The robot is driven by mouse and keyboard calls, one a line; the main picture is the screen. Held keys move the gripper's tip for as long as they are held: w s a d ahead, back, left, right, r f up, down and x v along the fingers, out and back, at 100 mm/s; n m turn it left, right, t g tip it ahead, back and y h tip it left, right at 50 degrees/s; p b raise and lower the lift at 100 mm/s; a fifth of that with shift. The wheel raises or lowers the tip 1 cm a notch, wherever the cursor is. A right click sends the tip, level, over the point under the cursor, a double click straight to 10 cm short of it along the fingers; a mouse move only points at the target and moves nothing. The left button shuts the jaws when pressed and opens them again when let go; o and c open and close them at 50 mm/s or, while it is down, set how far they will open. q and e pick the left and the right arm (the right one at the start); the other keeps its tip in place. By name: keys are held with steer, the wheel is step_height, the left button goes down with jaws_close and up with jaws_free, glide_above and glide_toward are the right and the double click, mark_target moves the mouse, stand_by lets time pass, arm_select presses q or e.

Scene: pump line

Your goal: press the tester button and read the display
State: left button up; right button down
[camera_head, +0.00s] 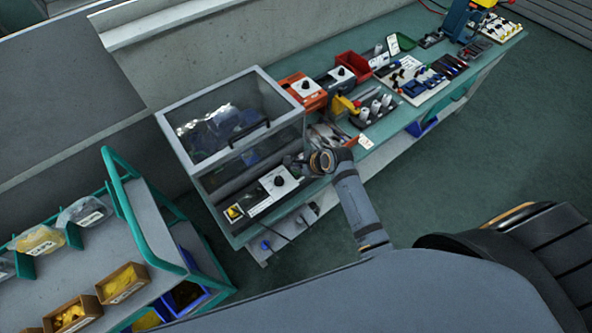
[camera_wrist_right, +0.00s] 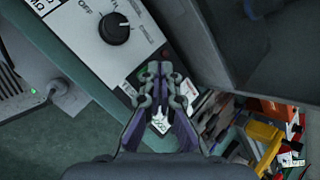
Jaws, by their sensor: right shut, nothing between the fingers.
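The control box with a white face and black dial (camera_head: 279,182) sits at the bench front below a clear-walled cabinet; I take it to be the tester. In the right wrist view its dial (camera_wrist_right: 114,28) has printing around it, including "OFF". No display reading is legible. My right gripper (camera_wrist_right: 158,72) is shut and empty, just off the box's near end; in the head view it (camera_head: 296,161) is partly hidden. My left gripper is not in view.
The cabinet (camera_head: 230,115) with a dark handle stands behind the box. Orange units, a red bin (camera_head: 353,66) and several tools crowd the bench to the right. A teal-railed cart (camera_head: 150,225) with parts bins stands at lower left. The floor at right is clear.

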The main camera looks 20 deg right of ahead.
steer(key=shift+f, duration=0.2)
steer(key=shift+f, duration=0.45)
stand_by(0.8)
steer(key=shift+r+p, duration=0.95)
steer(key=shift+p, duration=0.35)
steer(key=shift+f, duration=0.1)
step_height(320, 180, up, 5)
steer(key=p, duration=0.6)
